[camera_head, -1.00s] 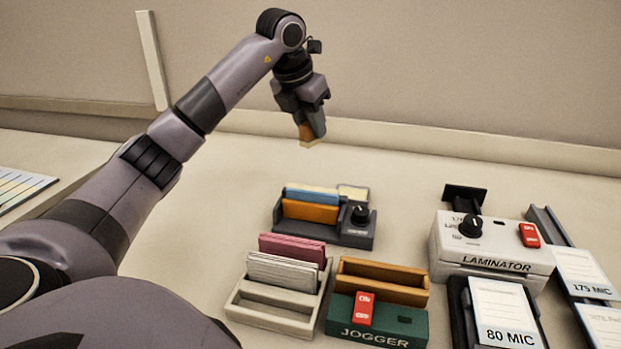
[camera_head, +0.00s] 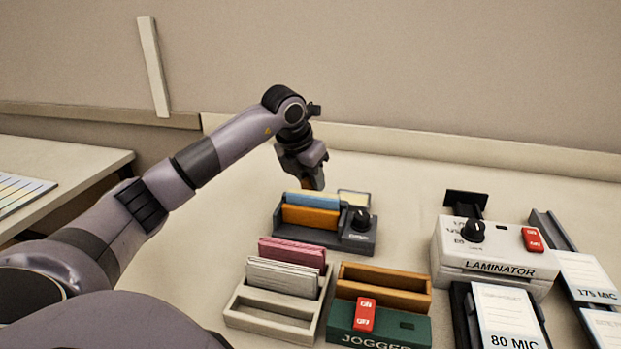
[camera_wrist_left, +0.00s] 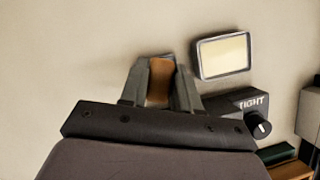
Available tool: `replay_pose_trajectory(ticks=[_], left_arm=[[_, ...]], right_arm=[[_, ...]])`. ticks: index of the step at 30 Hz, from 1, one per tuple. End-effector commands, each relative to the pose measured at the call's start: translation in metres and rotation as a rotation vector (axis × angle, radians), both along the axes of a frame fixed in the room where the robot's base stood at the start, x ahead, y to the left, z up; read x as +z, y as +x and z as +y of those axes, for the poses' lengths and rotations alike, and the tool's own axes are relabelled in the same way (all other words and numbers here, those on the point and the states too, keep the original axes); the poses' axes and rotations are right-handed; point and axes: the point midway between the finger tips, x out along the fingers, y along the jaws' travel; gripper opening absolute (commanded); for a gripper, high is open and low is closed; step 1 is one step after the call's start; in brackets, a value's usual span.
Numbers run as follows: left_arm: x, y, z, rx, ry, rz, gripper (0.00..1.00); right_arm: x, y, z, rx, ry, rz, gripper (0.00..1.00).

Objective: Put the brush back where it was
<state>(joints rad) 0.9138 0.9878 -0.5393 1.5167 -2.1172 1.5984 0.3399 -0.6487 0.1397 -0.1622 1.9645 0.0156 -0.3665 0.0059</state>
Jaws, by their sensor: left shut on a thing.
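My left gripper (camera_head: 312,180) is low over the back of the desk, behind the dark card holder (camera_head: 290,234). It is shut on the brush, whose brown wooden part (camera_wrist_left: 160,82) shows between the two fingers in the left wrist view. In the head view the gripper and the holder's cards hide most of the brush. I cannot tell whether the brush touches the desk. A small shallow tray with a pale pad (camera_wrist_left: 223,55) lies to the right of the fingers in the wrist view. My right gripper is not in view.
The dark holder carries blue and orange cards (camera_head: 310,216) and a black knob (camera_head: 360,219). In front are a white rack (camera_head: 262,317), a wooden tray (camera_head: 384,287) and the green jogger (camera_head: 378,325). The laminator (camera_head: 495,262) is at right. The desk behind the holder is mostly clear.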

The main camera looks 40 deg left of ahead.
Motion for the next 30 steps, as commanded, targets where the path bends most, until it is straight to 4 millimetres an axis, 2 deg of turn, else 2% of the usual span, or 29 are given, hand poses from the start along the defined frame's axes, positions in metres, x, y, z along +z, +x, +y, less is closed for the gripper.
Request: replay_pose_trajectory(ticks=[8, 9, 11, 21, 26, 30], left_arm=[[-0.007, 0.0, 0.0, 0.0, 0.001, 0.002, 0.07], [-0.006, 0.0, 0.0, 0.0, 0.001, 0.002, 0.41], [-0.006, 0.0, 0.0, 0.0, 0.001, 0.002, 0.57], [-0.002, 0.0, 0.0, 0.0, 0.0, 0.0, 0.57], [0.017, -0.006, 0.0, 0.001, 0.002, -0.004, 0.57], [0.046, -0.018, -0.002, 0.0, 0.003, -0.005, 0.57]], right_arm=[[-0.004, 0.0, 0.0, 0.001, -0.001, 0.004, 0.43], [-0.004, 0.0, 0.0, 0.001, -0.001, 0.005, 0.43], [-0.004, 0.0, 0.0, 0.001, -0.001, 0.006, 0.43], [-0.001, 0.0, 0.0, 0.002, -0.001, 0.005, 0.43], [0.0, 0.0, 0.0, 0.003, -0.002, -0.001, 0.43], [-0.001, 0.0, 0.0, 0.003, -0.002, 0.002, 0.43]])
